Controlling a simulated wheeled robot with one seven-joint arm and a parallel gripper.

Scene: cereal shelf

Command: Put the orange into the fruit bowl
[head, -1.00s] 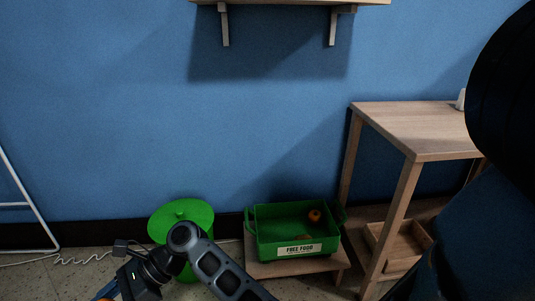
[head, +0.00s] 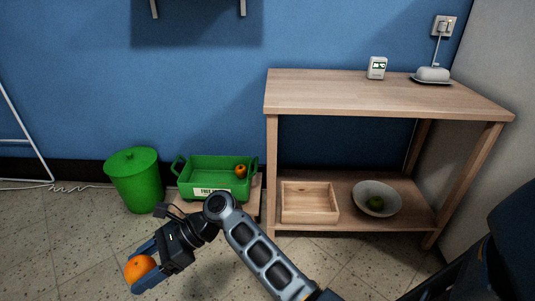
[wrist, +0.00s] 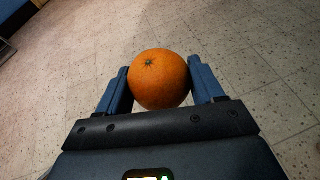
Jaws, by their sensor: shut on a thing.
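My gripper (head: 143,271) is at the lower left of the head view, shut on the orange (head: 138,268). In the wrist view the orange (wrist: 159,79) sits between the two blue fingers (wrist: 160,88), held above the speckled floor. My gripper is well to the left of this bowl and in front of the table.
The wooden table (head: 380,93) has a top above the lower shelf. A wooden tray (head: 309,216) stands left of the bowl. A green crate (head: 217,182) holding an orange-coloured fruit (head: 240,170) and a green lidded bin (head: 137,185) stand further left. The floor before the shelf looks clear.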

